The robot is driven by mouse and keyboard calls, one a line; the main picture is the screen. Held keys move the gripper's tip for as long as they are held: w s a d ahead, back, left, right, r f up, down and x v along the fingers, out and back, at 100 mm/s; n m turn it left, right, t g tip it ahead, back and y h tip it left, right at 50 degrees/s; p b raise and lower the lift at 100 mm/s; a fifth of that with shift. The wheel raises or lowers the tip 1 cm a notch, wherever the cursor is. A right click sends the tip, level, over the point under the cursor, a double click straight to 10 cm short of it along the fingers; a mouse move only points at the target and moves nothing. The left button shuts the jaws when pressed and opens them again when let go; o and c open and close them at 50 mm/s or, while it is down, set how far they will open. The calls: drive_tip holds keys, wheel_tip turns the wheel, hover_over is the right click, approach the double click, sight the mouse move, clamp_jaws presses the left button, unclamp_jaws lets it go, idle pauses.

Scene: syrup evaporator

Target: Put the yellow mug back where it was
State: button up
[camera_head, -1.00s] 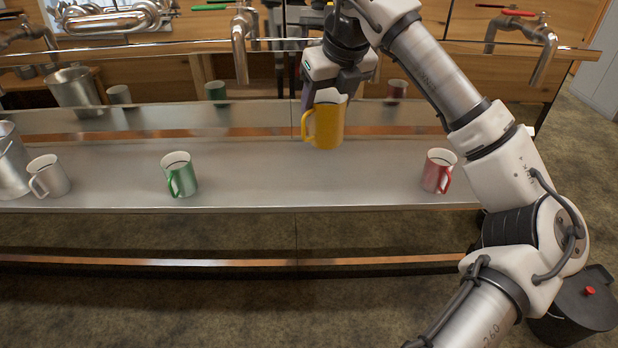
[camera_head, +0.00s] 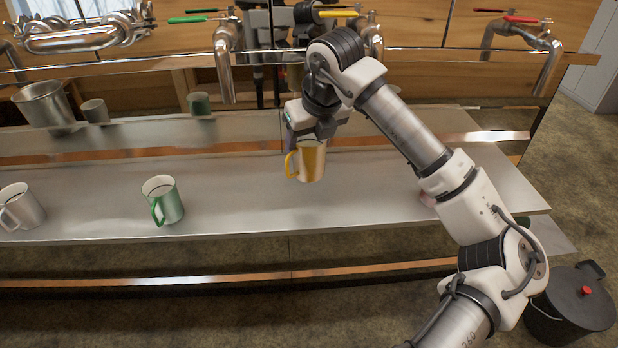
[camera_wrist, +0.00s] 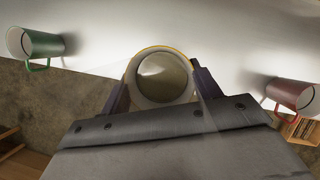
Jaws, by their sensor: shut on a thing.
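The yellow mug (camera_head: 311,163) is upright in my gripper (camera_head: 312,138), between the green and red mugs. Its handle points left in the head view. I cannot tell whether its base touches the metal shelf (camera_head: 240,205). In the wrist view I look down into the mug (camera_wrist: 163,78); the fingers of my gripper (camera_wrist: 162,90) close on it from both sides. The inside looks pale with a greyish round area.
A green mug (camera_head: 163,199) and a white mug (camera_head: 20,206) stand to the left on the shelf. A red mug (camera_head: 427,198) at the right is mostly hidden by my arm; it shows in the wrist view (camera_wrist: 290,95). Taps (camera_head: 228,65) hang behind. A black lidded pot (camera_head: 570,308) stands on the floor.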

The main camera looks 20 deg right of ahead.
sight(317, 159)
wheel_tip(317, 159, down, 10)
drive_tip(key=shift+f+p, duration=0.25)
drive_tip(key=shift+p, duration=0.4)
drive_tip(key=shift+f, duration=0.15)
drive_tip(key=o, duration=1.3)
drive_tip(key=shift+o, duration=0.2)
drive_tip(key=shift+r, duration=0.3)
drive_tip(key=shift+s+r, duration=0.15)
drive_tip(key=shift+r, duration=0.15)
drive_tip(key=b+v, duration=0.2)
drive_tip(key=v, duration=0.9)
drive_tip(key=shift+b, duration=0.3)
